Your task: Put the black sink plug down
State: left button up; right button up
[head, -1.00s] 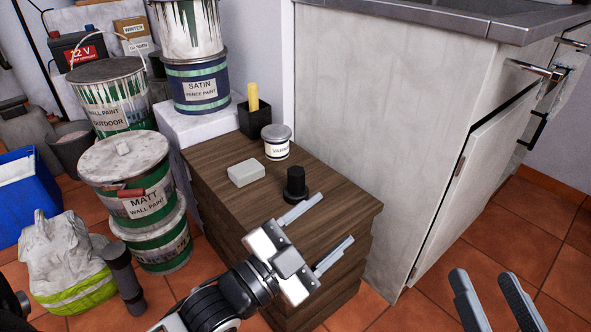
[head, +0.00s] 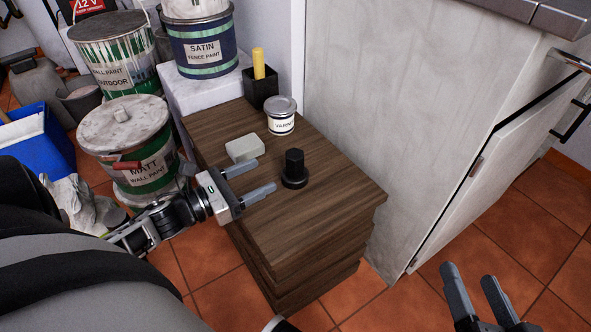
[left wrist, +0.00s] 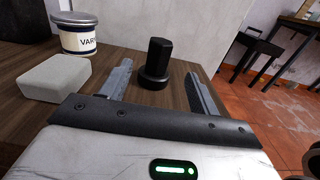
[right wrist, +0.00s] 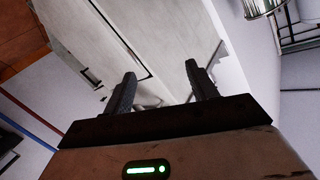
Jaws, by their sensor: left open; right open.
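The black sink plug (head: 294,168) stands upright on the brown wooden chest top (head: 325,205), near its middle. In the left wrist view the plug (left wrist: 156,62) stands ahead of the fingers, showing between them with a gap. My left gripper (head: 257,180) is open and empty, just left of the plug in the head view and low over the chest top. My right gripper (head: 478,290) is open and empty, out over the floor at the lower right. It also shows open in the right wrist view (right wrist: 160,85).
A pale block (head: 245,147) lies behind the left gripper. A varnish tin (head: 281,118) and a black holder with a yellow item (head: 260,90) stand further back. Stacked paint tins (head: 135,150) are left of the chest. A pale cabinet (head: 385,110) bounds the right side.

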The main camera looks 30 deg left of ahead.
aim_at(293, 162)
pick_arm(q)
jog(key=b+x, duration=0.1)
jog(key=x, duration=0.5)
jog(key=shift+w+d, duration=0.15)
jog(key=shift+w, duration=0.1)
jog(key=shift+w+d, duration=0.1)
jog(key=shift+w, duration=0.2)
jog(key=shift+f+b+x, duration=0.15)
jog(key=shift+b+x, duration=0.3)
jog(key=shift+x, duration=0.15)
jog(key=shift+f+b+x, duration=0.15)
jog(key=shift+b+x, duration=0.25)
jog(key=shift+x, duration=1.4)
jog(key=shift+r, duration=0.2)
jog(key=c, duration=1.1)
pick_arm(e)
jog(key=shift+w+a+r+t+y, duration=0.1)
jog(key=shift+w+r+t+y, duration=0.2)
jog(key=shift+r+t, duration=0.25)
jog(key=shift+w+r+t+y, duration=0.25)
jog(key=shift+r+t+y, duration=0.1)
jog(key=shift+r, duration=0.3)
